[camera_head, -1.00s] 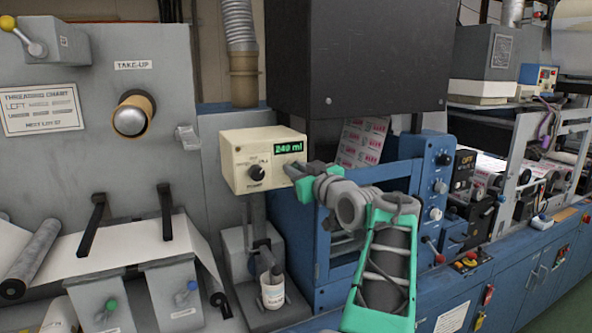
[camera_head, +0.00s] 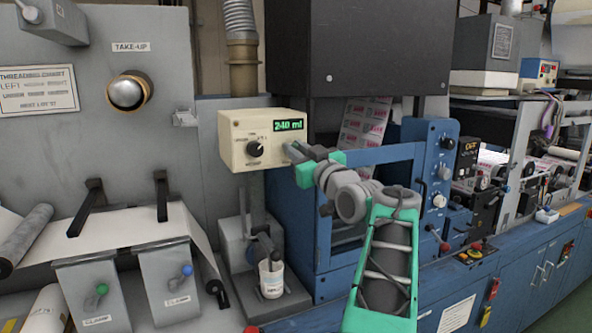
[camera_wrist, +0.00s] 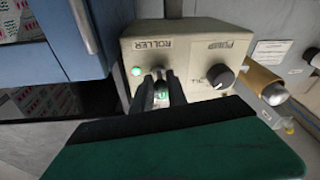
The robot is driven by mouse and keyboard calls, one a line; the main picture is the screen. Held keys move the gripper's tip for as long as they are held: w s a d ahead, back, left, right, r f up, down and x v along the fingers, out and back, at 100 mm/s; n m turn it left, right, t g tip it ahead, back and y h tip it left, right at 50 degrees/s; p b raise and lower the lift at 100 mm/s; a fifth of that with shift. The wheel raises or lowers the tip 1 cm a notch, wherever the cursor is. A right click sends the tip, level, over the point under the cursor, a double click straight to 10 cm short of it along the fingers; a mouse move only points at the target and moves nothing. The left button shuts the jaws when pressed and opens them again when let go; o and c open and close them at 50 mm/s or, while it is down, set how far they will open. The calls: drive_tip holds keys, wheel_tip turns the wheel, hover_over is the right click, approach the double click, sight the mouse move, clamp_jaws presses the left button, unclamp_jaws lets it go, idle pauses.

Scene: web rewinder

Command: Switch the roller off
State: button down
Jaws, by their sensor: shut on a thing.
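The cream control box (camera_head: 240,152) stands on a grey post, with a lit green display (camera_head: 288,125) reading 240 ml and a black knob (camera_head: 255,149). In the wrist view the box (camera_wrist: 200,45) shows upside down, with the label ROLLER (camera_wrist: 182,43) and a lit green lamp (camera_wrist: 136,71). My gripper (camera_wrist: 161,78) is at the front face below that label, its dark fingers closed around a small roller switch, which they mostly hide. In the head view my gripper (camera_head: 291,150) meets the box's lower right front. The switch's position cannot be made out.
A blue machine frame (camera_head: 408,170) stands close to the right of the box, beside my arm. A dark cabinet (camera_head: 375,50) hangs above. A white cup (camera_head: 271,279) stands below the box. The take-up core (camera_head: 127,93) juts out at the left.

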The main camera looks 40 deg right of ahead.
drive_tip(key=f+t+b, duration=0.1)
drive_tip(key=t+b, duration=0.1)
drive_tip(key=b, duration=0.4)
drive_tip(key=f+t+b, duration=0.1)
drive_tip(key=t+b, duration=0.1)
drive_tip(key=b, duration=0.4)
drive_tip(key=f+n+t+b, duration=0.1)
drive_tip(key=t+b, duration=0.2)
drive_tip(key=b, duration=0.3)
drive_tip(key=shift+w+h+b, duration=0.3)
drive_tip(key=shift+b, duration=0.1)
drive_tip(key=shift+d+r, duration=0.1)
drive_tip(key=shift+r, duration=0.15)
drive_tip(key=c, duration=1.4)
unclamp_jaws()
